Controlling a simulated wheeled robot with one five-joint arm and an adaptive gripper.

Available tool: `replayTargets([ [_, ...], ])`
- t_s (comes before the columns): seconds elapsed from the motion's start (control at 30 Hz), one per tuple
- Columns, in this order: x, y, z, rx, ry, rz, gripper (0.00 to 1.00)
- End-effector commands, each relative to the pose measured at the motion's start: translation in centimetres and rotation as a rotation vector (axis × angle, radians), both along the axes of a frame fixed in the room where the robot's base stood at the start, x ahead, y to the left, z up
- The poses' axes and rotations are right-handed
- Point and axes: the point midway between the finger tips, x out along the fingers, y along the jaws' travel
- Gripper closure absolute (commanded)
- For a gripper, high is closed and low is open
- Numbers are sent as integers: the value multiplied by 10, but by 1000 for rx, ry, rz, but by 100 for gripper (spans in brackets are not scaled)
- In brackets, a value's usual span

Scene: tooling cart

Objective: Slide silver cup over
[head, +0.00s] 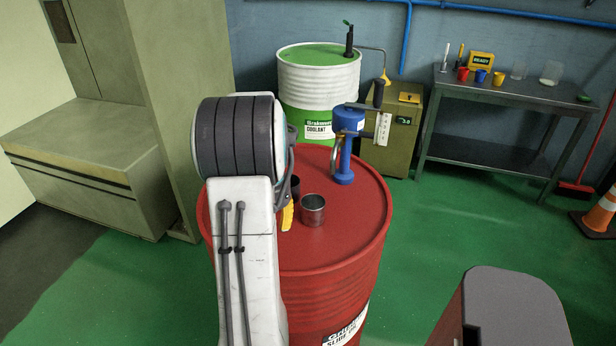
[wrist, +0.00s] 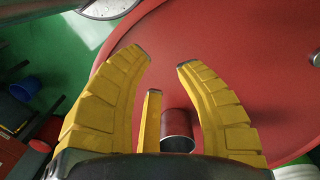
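The silver cup (head: 313,210) stands upright on the top of the red drum (head: 352,238), right of my arm in the head view. In the wrist view the silver cup (wrist: 178,128) shows low in the picture, between the yellow fingers and beside the thin middle one. My gripper (wrist: 163,60) is open, with its two broad fingers spread apart. I cannot tell whether any finger touches the cup. In the head view my arm hides most of the gripper; only a yellow finger shows, just left of the cup.
A blue hand pump (head: 345,150) stands on the drum behind the cup. A dark round thing (head: 294,184) shows partly hidden beside my arm. A white and green coolant drum (head: 318,80) stands behind. The drum top is bare to the cup's right and front.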

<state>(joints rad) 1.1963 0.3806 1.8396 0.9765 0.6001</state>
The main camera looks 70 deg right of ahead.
Motion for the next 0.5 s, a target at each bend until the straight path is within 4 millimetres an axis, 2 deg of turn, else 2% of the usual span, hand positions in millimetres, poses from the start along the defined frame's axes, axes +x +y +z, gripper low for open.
replayTargets([
  [0.03, -10, -18, 6, -2, 4, -120, 69],
  [0.2, -31, -63, 10, -26, 9, -496, 69],
  [0.3, -39, -80, 13, -41, 8, -695, 69],
  [0.5, -46, -102, 20, -61, 5, -1032, 69],
])
